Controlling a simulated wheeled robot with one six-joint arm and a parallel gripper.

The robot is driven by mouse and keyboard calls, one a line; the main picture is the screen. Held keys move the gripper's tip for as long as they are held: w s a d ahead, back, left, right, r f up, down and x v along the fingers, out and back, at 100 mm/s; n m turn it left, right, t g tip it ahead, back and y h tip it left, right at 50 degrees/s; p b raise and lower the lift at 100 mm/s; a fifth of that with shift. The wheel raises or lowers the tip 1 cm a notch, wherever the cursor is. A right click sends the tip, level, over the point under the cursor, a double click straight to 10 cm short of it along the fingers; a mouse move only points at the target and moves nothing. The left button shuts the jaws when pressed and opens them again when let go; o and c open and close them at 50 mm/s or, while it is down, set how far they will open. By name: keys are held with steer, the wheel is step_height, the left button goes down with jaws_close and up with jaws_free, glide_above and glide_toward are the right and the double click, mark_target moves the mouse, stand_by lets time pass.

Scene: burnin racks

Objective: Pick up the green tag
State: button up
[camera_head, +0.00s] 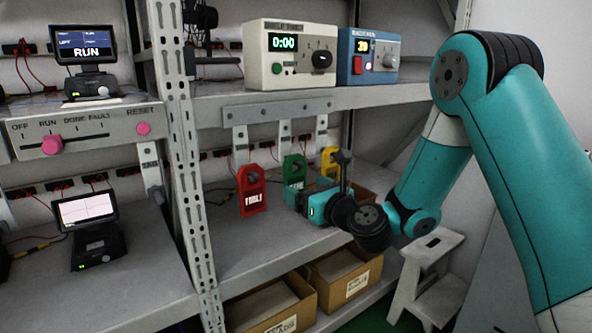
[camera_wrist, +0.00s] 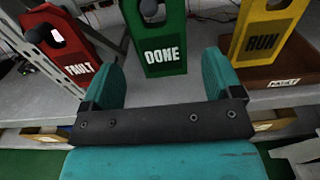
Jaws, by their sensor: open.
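The green tag (camera_head: 294,171) hangs in the middle of a row of three tags below the rail, between a red tag (camera_head: 251,190) and a yellow tag (camera_head: 330,160). In the wrist view the green tag (camera_wrist: 157,38) reads "DONE" and stands straight ahead, between and beyond my fingertips. My gripper (camera_head: 306,198) is close in front of the green tag and covers its lower part in the head view. In the wrist view my gripper (camera_wrist: 168,75) is open, with nothing between its two teal fingers.
The red "FAULT" tag (camera_wrist: 77,55) is to the left and the yellow "RUN" tag (camera_wrist: 262,38) to the right, both near my fingers. A rack post (camera_head: 178,130) stands left. Boxes (camera_head: 270,306) sit on the lower shelf; a step stool (camera_head: 430,265) stands at right.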

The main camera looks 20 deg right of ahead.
mark_target(297, 181)
steer(key=w+p, duration=0.2)
steer(key=p, duration=0.1)
steer(key=w+a+r+p, duration=0.1)
steer(key=w+p, duration=0.1)
steer(key=shift+a, duration=0.1)
steer(key=shift+w+a+f+p, duration=0.1)
steer(key=shift+w+f+p, duration=0.2)
steer(key=shift+w, duration=0.2)
steer(key=shift+c, duration=0.2)
steer(key=shift+r, duration=0.1)
steer(key=c, duration=1)
